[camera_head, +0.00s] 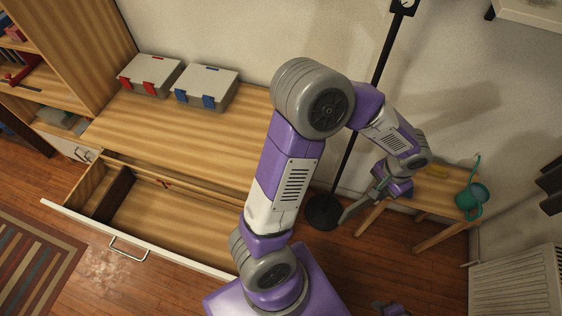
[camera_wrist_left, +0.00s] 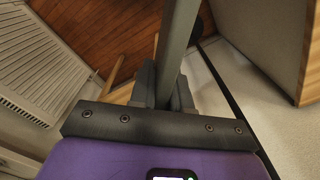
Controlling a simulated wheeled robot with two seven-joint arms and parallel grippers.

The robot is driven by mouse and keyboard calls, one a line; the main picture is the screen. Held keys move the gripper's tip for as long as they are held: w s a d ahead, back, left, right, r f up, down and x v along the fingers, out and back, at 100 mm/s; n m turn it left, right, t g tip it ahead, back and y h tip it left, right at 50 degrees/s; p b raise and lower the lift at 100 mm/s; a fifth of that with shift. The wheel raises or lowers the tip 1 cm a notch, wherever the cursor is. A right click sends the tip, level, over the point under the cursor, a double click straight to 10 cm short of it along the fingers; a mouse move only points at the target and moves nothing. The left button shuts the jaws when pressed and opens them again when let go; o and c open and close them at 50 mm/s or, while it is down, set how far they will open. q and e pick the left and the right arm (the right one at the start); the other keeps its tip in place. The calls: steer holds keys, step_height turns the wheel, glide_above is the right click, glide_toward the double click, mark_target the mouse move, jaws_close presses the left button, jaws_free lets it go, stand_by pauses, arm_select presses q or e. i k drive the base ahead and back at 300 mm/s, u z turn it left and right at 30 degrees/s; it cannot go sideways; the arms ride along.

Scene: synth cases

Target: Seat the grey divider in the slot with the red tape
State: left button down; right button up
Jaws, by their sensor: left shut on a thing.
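The grey divider (camera_head: 357,208) is a long thin bar, held tilted in my left gripper (camera_head: 379,188) near the small wooden table at the right. In the left wrist view, the divider (camera_wrist_left: 178,40) runs up from between the two shut fingers of the left gripper (camera_wrist_left: 165,85). The open drawer (camera_head: 180,222) is at the lower left of the head view, well away from the divider. A small red tape mark (camera_head: 164,184) shows at its back side. The slot itself is too small to make out. A purple and grey piece, perhaps my right gripper (camera_head: 390,309), is cut off at the bottom edge.
Two grey cases, one with red latches (camera_head: 150,75) and one with blue latches (camera_head: 205,86), stand on the wooden top (camera_head: 165,125) above the drawer. A black stand (camera_head: 322,212), a small table (camera_head: 432,190) with a green watering can (camera_head: 471,198), and a radiator (camera_head: 515,280) are at right.

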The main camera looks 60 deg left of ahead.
mark_target(189, 221)
steer(key=z, duration=0.75)
steer(key=k, duration=1.85)
steer(key=u, duration=1.65)
